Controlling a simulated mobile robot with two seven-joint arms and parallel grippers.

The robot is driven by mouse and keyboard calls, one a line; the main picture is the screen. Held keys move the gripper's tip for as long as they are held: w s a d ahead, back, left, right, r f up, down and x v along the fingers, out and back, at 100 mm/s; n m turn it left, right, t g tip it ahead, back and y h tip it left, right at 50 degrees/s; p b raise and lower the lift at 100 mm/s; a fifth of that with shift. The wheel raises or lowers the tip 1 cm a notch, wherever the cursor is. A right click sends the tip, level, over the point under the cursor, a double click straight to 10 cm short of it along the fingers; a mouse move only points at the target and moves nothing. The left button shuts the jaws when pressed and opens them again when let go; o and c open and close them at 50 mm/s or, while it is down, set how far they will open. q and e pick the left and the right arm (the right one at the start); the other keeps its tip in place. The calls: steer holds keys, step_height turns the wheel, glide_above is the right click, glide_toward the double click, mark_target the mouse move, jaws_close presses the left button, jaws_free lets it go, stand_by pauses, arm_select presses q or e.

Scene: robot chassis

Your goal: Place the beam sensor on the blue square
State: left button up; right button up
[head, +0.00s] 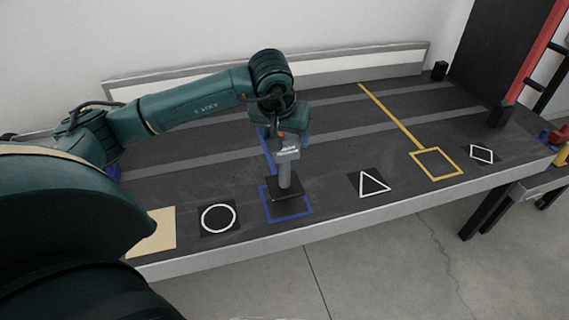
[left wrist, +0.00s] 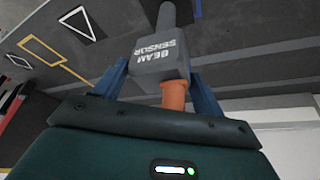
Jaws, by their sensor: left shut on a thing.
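The beam sensor (head: 285,178) is a grey labelled block with a round post, upright above the blue square outline (head: 290,218) on the dark table. A flat black plate at the post's lower end lies within the outline's far part; I cannot tell whether it touches the table. My left gripper (head: 287,140) points down and is shut on the sensor's block. In the left wrist view, the block (left wrist: 160,62) sits between the blue fingers of this gripper (left wrist: 160,82), with an orange part below it. My right gripper is out of view.
The dark table (head: 330,150) also has a beige square (head: 153,232), a circle mark (head: 218,218), a triangle mark (head: 369,184), a yellow square (head: 436,164) and a diamond mark (head: 481,154). A low pale rail (head: 340,66) runs along the back. The table's right half is mostly free.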

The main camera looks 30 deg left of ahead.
mark_target(284, 152)
arm_select(q)
steer(key=shift+f, duration=2.35)
steer(key=shift+f+b, duration=0.15)
steer(key=shift+b, duration=0.25)
steer(key=o, duration=1.6)
steer(key=shift+c, duration=0.2)
